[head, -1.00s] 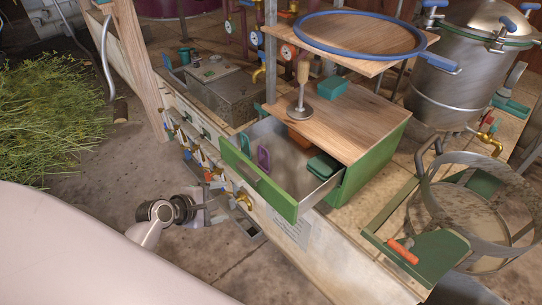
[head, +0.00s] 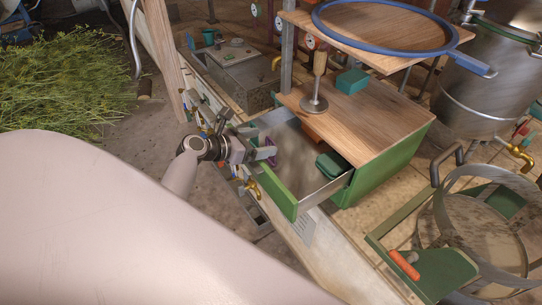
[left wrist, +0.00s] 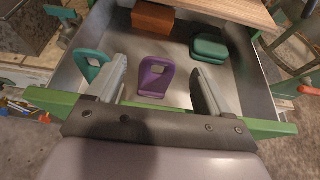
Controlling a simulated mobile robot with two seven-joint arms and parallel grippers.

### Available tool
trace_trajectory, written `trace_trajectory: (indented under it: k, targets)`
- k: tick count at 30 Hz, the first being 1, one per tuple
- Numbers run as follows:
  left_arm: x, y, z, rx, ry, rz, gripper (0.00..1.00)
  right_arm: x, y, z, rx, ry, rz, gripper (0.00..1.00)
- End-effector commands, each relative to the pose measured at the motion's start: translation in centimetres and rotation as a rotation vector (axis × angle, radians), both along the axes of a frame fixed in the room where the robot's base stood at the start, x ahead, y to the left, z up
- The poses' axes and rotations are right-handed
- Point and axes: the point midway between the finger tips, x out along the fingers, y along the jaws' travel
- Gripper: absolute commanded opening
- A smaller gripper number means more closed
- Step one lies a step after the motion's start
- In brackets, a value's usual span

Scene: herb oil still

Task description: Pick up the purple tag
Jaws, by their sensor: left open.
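The purple tag (left wrist: 155,78) lies in the open drawer (left wrist: 245,80), and shows in the left wrist view between my left gripper's fingers. It has a hole near its upper end. In the head view the purple tag (head: 271,153) is partly hidden by my gripper. My left gripper (left wrist: 162,88) is open, with its fingers over the drawer's green front edge, one on each side of the tag. In the head view my left gripper (head: 262,154) reaches the drawer's left part. I cannot tell the exact height of the fingers above the tag. My right gripper is not in view.
In the drawer, a teal tag (left wrist: 92,66) lies left of the purple one, a dark green box (left wrist: 209,48) right, and an orange-brown block (left wrist: 153,17) at the back. The wooden top (head: 375,125) overhangs the drawer's back. A metal-based stamp (head: 314,103) stands on it.

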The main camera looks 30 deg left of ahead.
Motion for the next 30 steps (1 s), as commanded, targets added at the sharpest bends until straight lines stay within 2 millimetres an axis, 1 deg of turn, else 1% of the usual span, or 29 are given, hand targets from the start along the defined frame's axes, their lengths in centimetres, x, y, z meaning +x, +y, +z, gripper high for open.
trace_trajectory:
  k: [1,5,13,14,15,17,18,20,30]
  targets:
    - [0.6,-0.2,-0.3,0.0,-0.002,0.001,0.8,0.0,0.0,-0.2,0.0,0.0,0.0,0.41]
    - [1.5,-0.5,-0.7,0.003,-0.001,0.0,0.8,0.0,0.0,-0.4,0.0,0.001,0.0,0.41]
    - [1.7,-0.6,-0.7,0.004,0.0,0.001,0.8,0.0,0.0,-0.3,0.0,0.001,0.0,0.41]
    - [1.7,-0.6,-0.7,0.004,0.0,0.001,0.7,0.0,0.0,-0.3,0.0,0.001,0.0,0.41]
    - [1.7,-0.6,-0.7,0.004,0.0,0.001,0.57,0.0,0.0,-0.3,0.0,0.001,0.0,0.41]
    - [1.7,-0.6,-0.7,0.004,0.0,0.001,0.38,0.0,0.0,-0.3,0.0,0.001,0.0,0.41]
    - [1.7,-0.6,-0.7,0.004,0.0,0.001,0.25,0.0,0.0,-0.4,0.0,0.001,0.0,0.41]
    - [1.7,-0.6,-0.7,0.004,0.0,0.001,0.06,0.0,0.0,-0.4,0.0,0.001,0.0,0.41]
    - [1.7,-0.6,-0.5,0.003,-0.001,0.001,0.05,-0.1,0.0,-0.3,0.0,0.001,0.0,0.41]
